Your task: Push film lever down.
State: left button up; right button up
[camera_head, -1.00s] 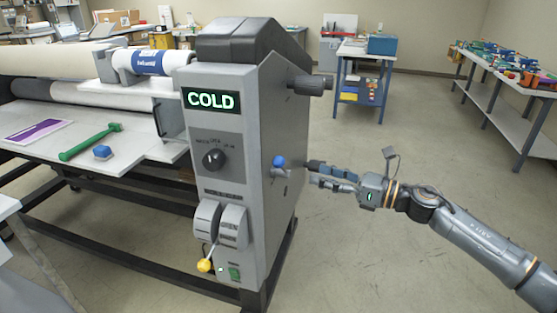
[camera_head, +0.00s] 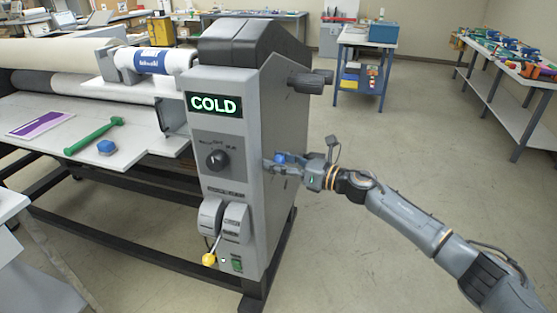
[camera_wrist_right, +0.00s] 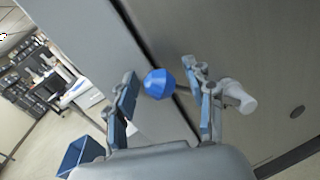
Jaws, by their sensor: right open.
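The laminator (camera_head: 224,130) stands at the centre with a lit COLD display. A lever with a blue knob (camera_head: 280,158) sticks out of its right side panel. My right gripper (camera_head: 274,165) is at this blue knob, with its fingers near the panel. In the right wrist view the blue knob (camera_wrist_right: 159,84) lies between the two open fingers (camera_wrist_right: 160,74), with gaps showing on both sides. The head view partly hides the knob behind the fingers. A second lever with a yellow knob (camera_head: 209,259) hangs low on the front panel. My left gripper is not in view.
A dark side knob (camera_head: 308,84) juts out above my right gripper. The floor right of the laminator is open.

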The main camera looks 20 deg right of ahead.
grip_shut()
jog(key=shift+f, duration=0.15)
